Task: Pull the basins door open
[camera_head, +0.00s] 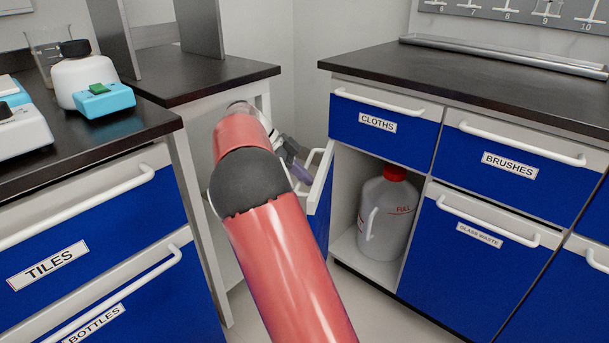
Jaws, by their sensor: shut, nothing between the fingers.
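A blue door (321,203) stands swung open from the cabinet under the CLOTHS drawer (379,124). I see it nearly edge-on, with its white handle (322,170) on the left side. No label on it is visible, so I cannot read whether it says basins. My gripper (301,172) is shut and empty, close to the door's handle side. My red arm hides part of the gripper and the door, and I cannot tell whether they touch.
The open cabinet (344,247) holds a white jug (388,218) with a red cap. The BRUSHES drawer (510,165) and GLASS WASTE door (478,241) are closed at right. TILES (88,240) and BOTTLES (130,318) fronts stand at left. Bare floor (402,318) lies between.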

